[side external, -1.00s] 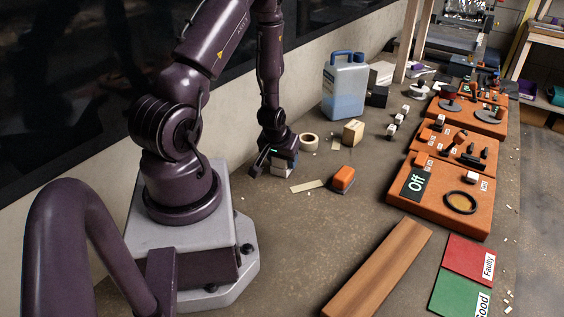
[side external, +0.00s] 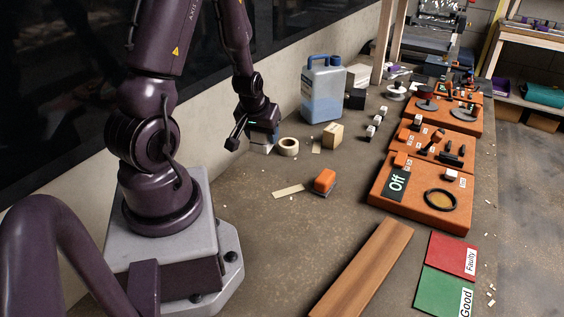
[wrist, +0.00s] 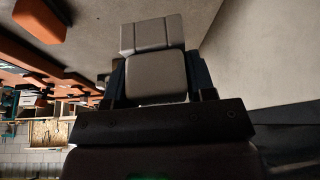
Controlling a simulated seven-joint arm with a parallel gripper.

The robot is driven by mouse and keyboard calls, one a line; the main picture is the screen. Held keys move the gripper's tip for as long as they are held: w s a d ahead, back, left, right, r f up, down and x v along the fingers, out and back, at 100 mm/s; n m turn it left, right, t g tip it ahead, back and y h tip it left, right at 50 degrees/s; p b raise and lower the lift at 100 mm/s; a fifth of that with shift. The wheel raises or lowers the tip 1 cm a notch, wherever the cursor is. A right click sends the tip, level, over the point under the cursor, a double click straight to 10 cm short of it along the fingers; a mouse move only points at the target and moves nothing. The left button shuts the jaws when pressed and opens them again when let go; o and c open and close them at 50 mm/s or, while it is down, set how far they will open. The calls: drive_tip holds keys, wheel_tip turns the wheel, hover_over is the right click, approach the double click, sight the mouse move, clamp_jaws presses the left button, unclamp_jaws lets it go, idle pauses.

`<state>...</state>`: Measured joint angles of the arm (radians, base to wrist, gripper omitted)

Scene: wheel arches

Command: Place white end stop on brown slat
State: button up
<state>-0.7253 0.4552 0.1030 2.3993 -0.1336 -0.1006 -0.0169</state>
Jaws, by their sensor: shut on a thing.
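My gripper (side external: 256,138) is tilted near the back wall, left of the tape roll, and is shut on a white block. I take this block to be the white end stop (wrist: 155,75); it sits between the fingers in the wrist view. A second pale block or part (wrist: 151,33) shows directly beyond it, and I cannot tell whether the two are joined. In the side view the held block is mostly hidden by the gripper. The brown slat (side external: 365,265) lies flat and bare on the table at the front, well away from my gripper.
An orange-topped block (side external: 324,180) lies mid-table beside a thin pale strip (side external: 288,191). A tape roll (side external: 288,147), wooden cube (side external: 333,136) and blue jug (side external: 323,90) stand near the wall. Orange panels (side external: 425,196) and red (side external: 453,254) and green (side external: 444,291) sheets lie right.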

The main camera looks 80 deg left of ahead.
drive_tip(key=shift+d+r, duration=0.1)
drive_tip(key=shift+r, duration=0.25)
drive_tip(key=w+d+m+t+h, duration=0.1)
drive_tip(key=w+d+m, duration=0.3)
drive_tip(key=w+d, duration=0.4)
drive_tip(key=r+m+h, duration=0.1)
drive_tip(key=m+h, duration=0.3)
drive_tip(key=m, duration=0.7)
hover_over(381, 268)
drive_tip(key=s+a, duration=0.1)
drive_tip(key=s, duration=0.1)
drive_tip(key=shift+m+h, duration=0.3)
drive_tip(key=x, duration=0.4)
drive_tip(key=shift+s+f, duration=0.1)
drive_tip(key=shift+s, duration=0.3)
drive_tip(key=shift+a+f+t, duration=0.1)
drive_tip(key=shift+f+t, duration=0.2)
drive_tip(key=shift+f, duration=1.6)
